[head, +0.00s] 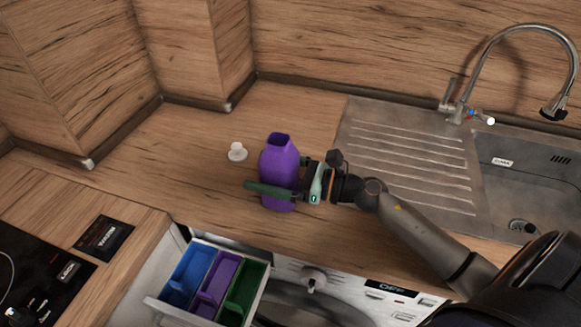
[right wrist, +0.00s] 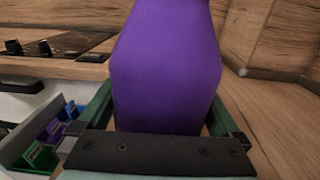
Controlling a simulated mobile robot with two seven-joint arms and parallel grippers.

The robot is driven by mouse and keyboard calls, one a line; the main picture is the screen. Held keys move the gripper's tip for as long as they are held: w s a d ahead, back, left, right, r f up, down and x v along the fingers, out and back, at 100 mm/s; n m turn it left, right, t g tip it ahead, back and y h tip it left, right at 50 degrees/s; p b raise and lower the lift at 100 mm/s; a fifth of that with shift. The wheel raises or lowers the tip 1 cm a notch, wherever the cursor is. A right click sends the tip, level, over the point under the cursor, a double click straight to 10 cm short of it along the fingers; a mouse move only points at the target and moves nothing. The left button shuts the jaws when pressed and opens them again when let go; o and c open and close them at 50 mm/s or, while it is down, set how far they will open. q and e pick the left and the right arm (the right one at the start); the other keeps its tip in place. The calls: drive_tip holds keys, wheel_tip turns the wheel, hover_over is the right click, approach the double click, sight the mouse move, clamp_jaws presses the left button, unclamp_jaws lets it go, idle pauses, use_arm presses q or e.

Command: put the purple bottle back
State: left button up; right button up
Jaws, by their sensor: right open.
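The purple bottle (head: 279,165) stands upright on the wooden counter, its top open with no cap on it. A small white cap (head: 237,152) lies on the counter just left of and behind it. My right gripper (head: 262,182) reaches in from the right with its fingers on either side of the bottle's body; they are open. In the right wrist view the bottle (right wrist: 166,68) fills the space between the green fingers (right wrist: 162,110); I cannot tell whether either finger touches it. My left gripper is not in view.
Below the counter edge an open detergent drawer (head: 157,306) has blue, purple and green compartments. A washing machine front (head: 345,284) is beside it. A metal sink with drainer (head: 400,155) and tap is right; a hob (head: 40,275) is left.

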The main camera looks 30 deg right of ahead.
sight(297, 179)
drive_tip(key=b+v, duration=0.2)
drive_tip(key=v, duration=0.9)
drive_tip(key=shift+f+b, duration=0.1)
drive_tip(key=shift+b, duration=0.25)
drive_tip(key=shift+s+d, duration=0.3)
drive_tip(key=shift+s, duration=0.05)
